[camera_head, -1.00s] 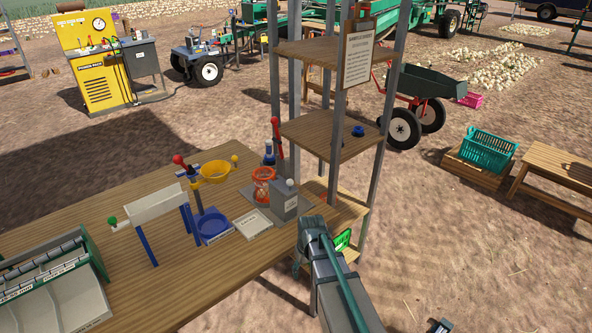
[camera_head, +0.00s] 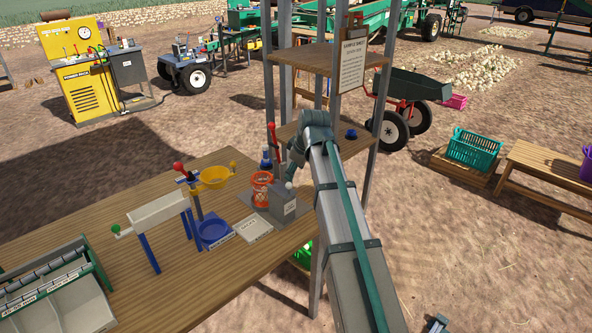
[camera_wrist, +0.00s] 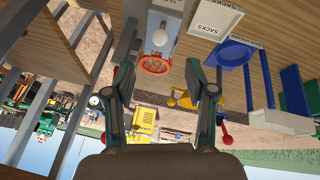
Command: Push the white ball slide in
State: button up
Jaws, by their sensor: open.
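The white ball (camera_head: 289,186) is a small round knob on a grey box (camera_head: 283,205) at the table's right edge. In the wrist view the white ball (camera_wrist: 159,38) shows in front of the grey box, between my two spread fingers. My gripper (camera_head: 292,168) is open and empty, pointing down just above the ball. From these views I cannot tell whether it touches the ball. An orange ring holder (camera_head: 261,190) stands beside the box, and a red-topped lever (camera_head: 272,135) rises behind it. My arm hides the area right of the box.
A wooden shelf tower (camera_head: 350,135) with grey posts stands close behind my gripper.

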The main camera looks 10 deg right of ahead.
aim_at(289, 183)
jog(key=p+x, duration=0.2)
jog(key=x, duration=0.8)
jog(key=shift+f+p, duration=0.3)
jog(key=shift+p, duration=0.05)
grip_shut()
jog(key=shift+w+a, duration=0.1)
jog(key=shift+w, duration=0.1)
jog(key=shift+w+a, duration=0.45)
jog(key=shift+w, duration=0.25)
jog(key=shift+w+a, duration=0.4)
jog(key=shift+w, duration=0.3)
jog(key=shift+w+a, duration=0.45)
jog(key=shift+w, duration=0.25)
grip_release()
